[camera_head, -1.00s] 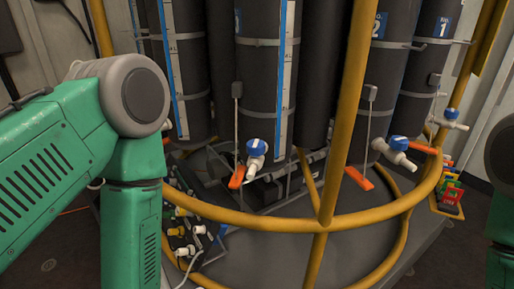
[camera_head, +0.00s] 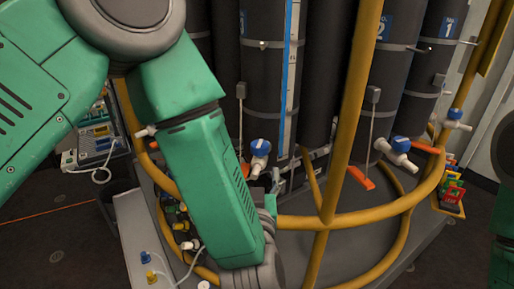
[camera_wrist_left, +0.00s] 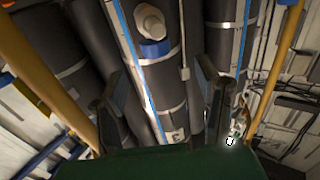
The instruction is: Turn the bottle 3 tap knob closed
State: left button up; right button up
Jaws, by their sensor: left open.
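The bottle 3 tap knob (camera_head: 260,147) is blue, with a white band, on the front of a dark bottle in the middle of the head view. In the left wrist view the blue knob (camera_wrist_left: 155,48) sits on a pale tap (camera_wrist_left: 150,22), near the top. My left gripper (camera_wrist_left: 158,65) shows its two dark fingers spread apart, with nothing held. The knob appears between and beyond the fingertips, and I cannot tell the remaining gap. In the head view my forearm hides most of this gripper. My right gripper is out of view.
A yellow rail frame (camera_head: 345,120) stands before the bottles, with a curved lower bar. Bottle 2's blue tap knob (camera_head: 400,144) and bottle 1's knob (camera_head: 454,114) are to the right.

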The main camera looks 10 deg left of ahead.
aim_at(261, 155)
pick_arm(q)
jog(key=x, duration=0.3)
jog(key=d+x, duration=0.1)
jog(key=x, duration=0.5)
jog(key=shift+w+d, duration=0.15)
jog(key=shift+w, duration=0.15)
jog(key=shift+w+a, duration=0.45)
jog(key=shift+a, duration=0.1)
jog(key=shift+d, duration=0.2)
jog(key=c, duration=1.2)
jog(key=shift+d, duration=0.1)
